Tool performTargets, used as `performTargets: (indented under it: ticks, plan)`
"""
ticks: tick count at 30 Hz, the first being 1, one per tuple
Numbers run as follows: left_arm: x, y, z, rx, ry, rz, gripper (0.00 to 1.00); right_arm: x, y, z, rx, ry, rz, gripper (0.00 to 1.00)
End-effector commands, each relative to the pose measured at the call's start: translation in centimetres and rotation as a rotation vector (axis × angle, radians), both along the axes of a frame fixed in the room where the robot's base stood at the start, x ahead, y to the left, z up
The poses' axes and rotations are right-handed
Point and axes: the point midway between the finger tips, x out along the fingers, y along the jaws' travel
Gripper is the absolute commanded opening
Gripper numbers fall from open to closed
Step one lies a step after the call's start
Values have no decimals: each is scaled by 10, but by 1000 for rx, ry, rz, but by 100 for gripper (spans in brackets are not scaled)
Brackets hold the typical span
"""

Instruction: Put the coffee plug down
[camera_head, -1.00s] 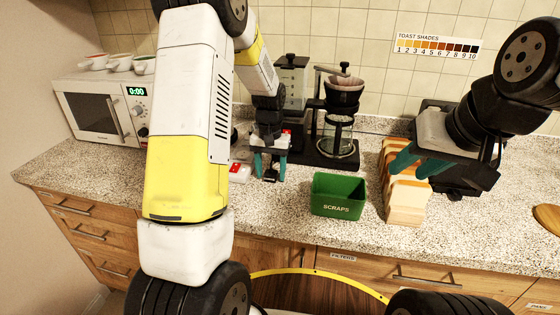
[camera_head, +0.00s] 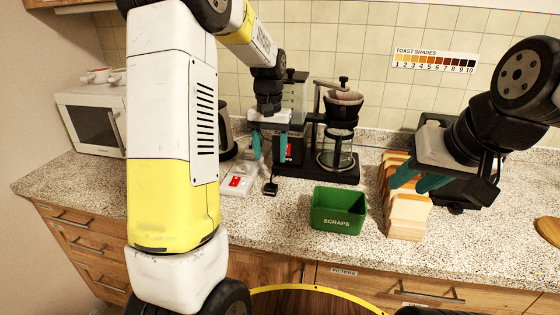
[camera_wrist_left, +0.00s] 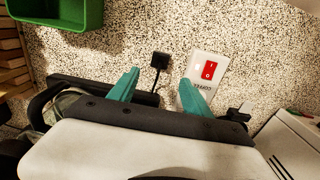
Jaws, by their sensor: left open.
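The coffee plug (camera_head: 270,188) is a small black block lying on the speckled counter, left of the green scraps bin. In the left wrist view the plug (camera_wrist_left: 160,61) shows with a short dark cord trailing from it. My left gripper (camera_head: 270,158) is open and empty above and behind the plug, clear of it. In the left wrist view its teal fingers (camera_wrist_left: 158,92) are spread, with the plug beyond the gap. My right gripper (camera_head: 416,182) is at the right, its teal fingers apart above the bread slices (camera_head: 406,212).
A white switch plate with a red rocker (camera_head: 238,182) lies left of the plug. The coffee maker (camera_head: 337,140) stands behind, and the green scraps bin (camera_head: 338,209) is to the right. A microwave (camera_head: 92,122) is at the far left. The front counter is clear.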

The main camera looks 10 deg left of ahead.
Motion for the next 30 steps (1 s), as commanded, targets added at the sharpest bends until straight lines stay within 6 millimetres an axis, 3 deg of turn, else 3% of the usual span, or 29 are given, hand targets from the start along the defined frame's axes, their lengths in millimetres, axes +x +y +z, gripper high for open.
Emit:
performTargets:
  ticks: [5, 8, 11, 18, 24, 30]
  plan:
    - [-3, 0, 17, -4, -8, 0, 57, 0, 0, 0, 0, 0, 0, 36]
    - [-16, 0, 34, -20, -40, 1, 57, 0, 0, 0, 0, 0, 0, 36]
    - [-43, -1, 59, -49, -102, -1, 57, 0, 0, 0, 0, 0, 0, 36]
    - [-135, -9, 109, -130, -299, -9, 57, 0, 0, 0, 0, 0, 0, 36]
    - [-204, -16, 117, -172, -448, -18, 57, 0, 0, 0, 0, 0, 0, 36]
    - [-238, -21, 111, -189, -531, -21, 57, 0, 0, 0, 0, 0, 0, 36]
